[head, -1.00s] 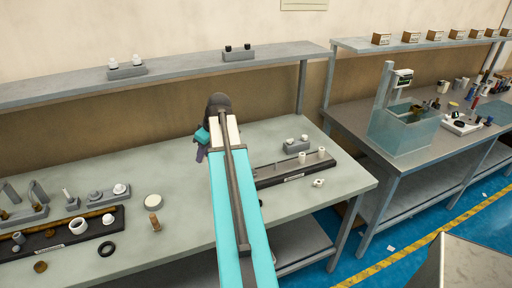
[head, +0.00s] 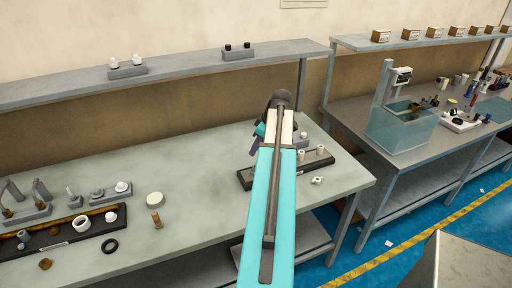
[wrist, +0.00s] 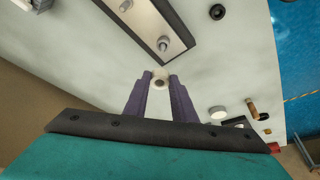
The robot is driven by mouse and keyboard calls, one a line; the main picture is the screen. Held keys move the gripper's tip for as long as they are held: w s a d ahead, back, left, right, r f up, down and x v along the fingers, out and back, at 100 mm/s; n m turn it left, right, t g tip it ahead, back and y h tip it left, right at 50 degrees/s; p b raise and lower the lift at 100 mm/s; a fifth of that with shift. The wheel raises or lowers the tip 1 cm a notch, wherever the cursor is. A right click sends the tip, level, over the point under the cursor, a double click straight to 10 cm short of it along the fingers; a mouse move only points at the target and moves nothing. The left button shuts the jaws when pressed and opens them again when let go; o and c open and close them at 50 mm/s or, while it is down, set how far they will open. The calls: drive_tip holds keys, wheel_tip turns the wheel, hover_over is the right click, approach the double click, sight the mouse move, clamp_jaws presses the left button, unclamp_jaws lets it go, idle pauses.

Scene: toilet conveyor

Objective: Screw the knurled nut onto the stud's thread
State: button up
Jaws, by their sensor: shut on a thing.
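My gripper (wrist: 160,76) is in the middle of the wrist view, its purple fingers shut on a small pale ring with a dark hole, which looks like the knurled nut (wrist: 160,83). In the wrist view an upright stud (wrist: 163,43) with a pale tip stands near the close end of a dark tray (wrist: 183,22). The nut appears apart from the stud, just off the tray's end; its height is hard to judge. In the head view the purple fingers (head: 254,147) show left of my arm, which hides part of the tray (head: 245,178). The nut is not visible there.
A pale post (head: 303,155) and another (head: 320,150) stand on the tray. A wooden cork (head: 157,219) and white disc (head: 155,199) lie left. The bench between is clear.

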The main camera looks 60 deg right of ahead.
drive_tip(key=shift+f, duration=0.2)
drive_tip(key=shift+f+b, duration=1.7)
drive_tip(key=shift+f, duration=1)
drive_tip(key=shift+f+b, duration=1.05)
drive_tip(key=shift+f, duration=0.5)
idle(1.0)
drive_tip(key=o, duration=1.1)
drive_tip(key=shift+r, duration=0.15)
drive_tip(key=shift+b+v, duration=1.55)
drive_tip(key=shift+v, duration=5.25)
